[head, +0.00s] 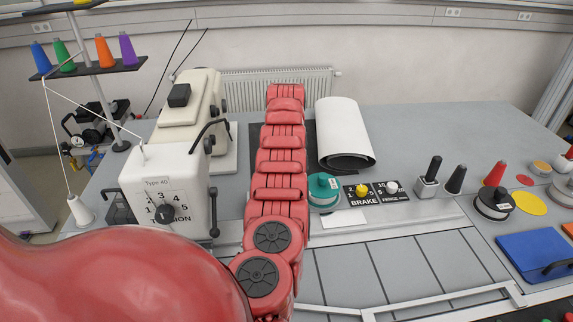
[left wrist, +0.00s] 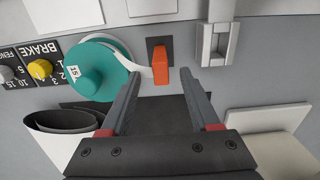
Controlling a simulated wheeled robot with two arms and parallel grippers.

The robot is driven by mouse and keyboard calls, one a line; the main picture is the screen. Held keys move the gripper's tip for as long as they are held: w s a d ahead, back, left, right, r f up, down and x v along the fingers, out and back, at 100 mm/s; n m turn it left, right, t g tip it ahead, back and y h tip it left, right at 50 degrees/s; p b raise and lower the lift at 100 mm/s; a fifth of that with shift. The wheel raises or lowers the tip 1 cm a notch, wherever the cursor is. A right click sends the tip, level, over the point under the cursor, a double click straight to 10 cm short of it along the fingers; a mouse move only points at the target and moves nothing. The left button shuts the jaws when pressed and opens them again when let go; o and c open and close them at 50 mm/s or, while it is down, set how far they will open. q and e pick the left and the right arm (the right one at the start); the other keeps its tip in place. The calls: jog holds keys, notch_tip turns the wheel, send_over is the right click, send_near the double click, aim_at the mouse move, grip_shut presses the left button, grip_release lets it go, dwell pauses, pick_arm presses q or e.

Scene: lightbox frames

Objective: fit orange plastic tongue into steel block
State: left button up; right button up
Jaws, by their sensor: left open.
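The orange plastic tongue (left wrist: 160,62) shows in the left wrist view, standing against a small dark plate. My left gripper (left wrist: 160,80) is open. Its two dark fingers point at the tongue, which lies between their tips in the picture; I see no contact. A grey metal block (left wrist: 217,43) with a slot-like recess, apparently the steel block, is to the right of the tongue and apart from it. In the head view my red left arm covers this area, so tongue, block and left gripper are hidden there. My right gripper is not in view.
A teal disc (left wrist: 97,70) with white tape is close left of the tongue; it also shows in the head view (head: 322,188). A paper roll (head: 345,130) and a BRAKE panel (head: 361,194) are nearby. A sewing machine (head: 160,190) stands left of my arm.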

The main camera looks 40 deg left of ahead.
pick_arm(q)
jog(key=shift+f, duration=0.4)
jog(key=shift+f+p, duration=0.25)
jog(key=shift+p, duration=0.25)
jog(key=f, duration=0.1)
jog(key=f+p, duration=0.1)
jog(key=f, duration=0.1)
jog(key=f+p, duration=0.1)
jog(key=shift+w+a+f, duration=0.1)
jog(key=shift+a+f, duration=0.15)
jog(key=shift+f, duration=0.1)
grip_shut()
